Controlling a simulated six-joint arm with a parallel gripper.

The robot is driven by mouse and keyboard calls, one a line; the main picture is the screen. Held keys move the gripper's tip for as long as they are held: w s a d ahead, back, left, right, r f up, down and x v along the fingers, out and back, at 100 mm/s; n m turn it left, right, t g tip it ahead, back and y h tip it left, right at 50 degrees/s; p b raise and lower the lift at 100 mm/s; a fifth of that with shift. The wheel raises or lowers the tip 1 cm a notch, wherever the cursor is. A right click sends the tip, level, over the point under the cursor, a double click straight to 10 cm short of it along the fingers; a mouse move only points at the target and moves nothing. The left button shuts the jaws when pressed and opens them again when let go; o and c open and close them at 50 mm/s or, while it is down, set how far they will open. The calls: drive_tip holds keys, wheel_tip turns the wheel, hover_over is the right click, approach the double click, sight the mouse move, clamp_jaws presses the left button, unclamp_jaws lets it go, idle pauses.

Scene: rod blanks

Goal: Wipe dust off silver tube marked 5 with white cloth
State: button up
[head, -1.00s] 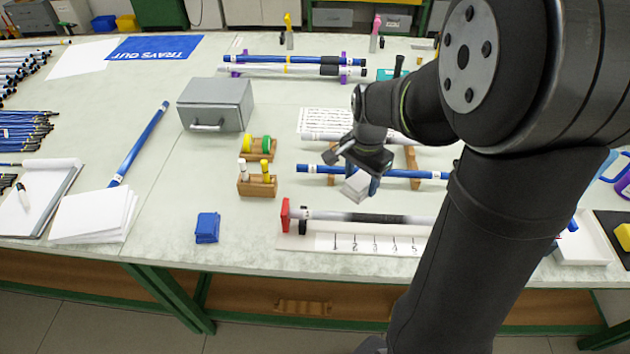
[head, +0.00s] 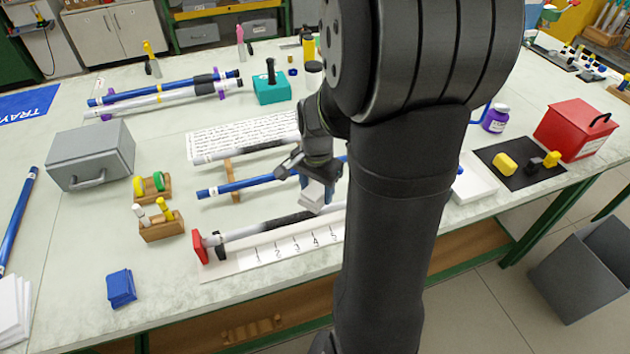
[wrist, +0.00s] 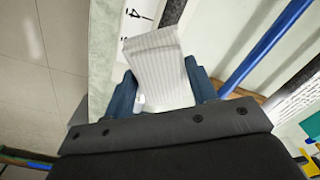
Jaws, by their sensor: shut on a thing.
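My gripper (head: 311,180) is shut on a folded white cloth (head: 313,197), which hangs below the fingers. In the wrist view the cloth (wrist: 158,65) is ribbed and pale between the blue fingers. A silver tube (head: 240,232) with a dark grey smudged stretch lies at the front, its left end by a red stop (head: 200,247). The cloth is behind and above this tube in the head view; I cannot tell whether they touch. Another pale tube (head: 215,156) lies by the written sheet. I cannot read a 5 on any tube; my arm hides the front tube's right end.
A numbered strip (head: 268,251) lies along the front tube. A blue tube (head: 240,185) rests on a wooden support behind it. A wooden block with pegs (head: 162,228) and a blue cloth-like stack (head: 121,288) are left.

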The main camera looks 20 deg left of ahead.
sight(262, 225)
wheel_tip(262, 225, down, 4)
drive_tip(key=shift+f, duration=0.2)
drive_tip(key=shift+s+a, duration=0.2)
drive_tip(key=shift+a, duration=0.15)
drive_tip(key=shift+c, duration=0.3)
drive_tip(key=shift+s+a+f, duration=0.2)
drive_tip(key=shift+s+a, duration=0.55)
drive_tip(key=shift+s, duration=0.2)
drive_tip(key=shift+s+a+r, duration=0.1)
drive_tip(key=shift+s+a, duration=3.75)
drive_tip(key=shift+a, duration=0.05)
drive_tip(key=shift+w+d, duration=5.05)
drive_tip(key=shift+w, duration=0.05)
drive_tip(key=shift+s+a, duration=4.95)
drive_tip(key=shift+s, duration=0.05)
drive_tip(key=shift+s+a+r, duration=0.1)
drive_tip(key=shift+a+r, duration=0.05)
wheel_tip(262, 225, up, 8)
